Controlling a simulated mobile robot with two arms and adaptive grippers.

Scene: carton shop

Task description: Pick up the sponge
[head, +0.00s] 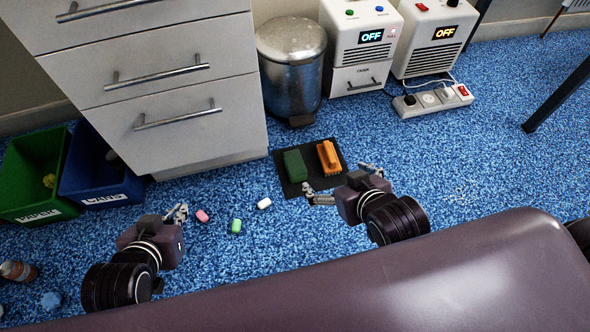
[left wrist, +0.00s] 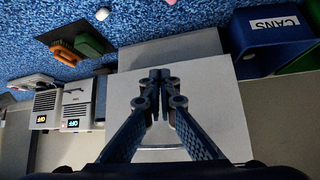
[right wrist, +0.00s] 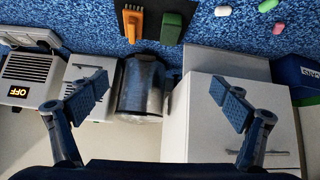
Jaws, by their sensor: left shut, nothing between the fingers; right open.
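A dark green block, which looks like the sponge (head: 295,166), lies on a small black mat (head: 290,189) on the floor. An orange brush-like item (head: 328,157) lies right beside it on the mat. My right gripper (head: 339,180) is open and empty, its fingers spread near the mat's front edge, apart from the block. In the right wrist view, the green block (right wrist: 172,28) and the orange item (right wrist: 133,24) show at the top, beyond the spread fingers. My left gripper (head: 178,214) is shut and empty, left of the mat; its closed fingers show in the left wrist view (left wrist: 160,76).
Pink (head: 202,215), green (head: 236,226) and white (head: 264,203) small pieces lie between the grippers. A drawer cabinet (head: 190,140), metal bin (head: 290,75), two machines marked OFF (head: 362,50) and a power strip (head: 433,100) stand behind. Green (head: 30,180) and blue (head: 92,170) bins stand left. Floor at right is clear.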

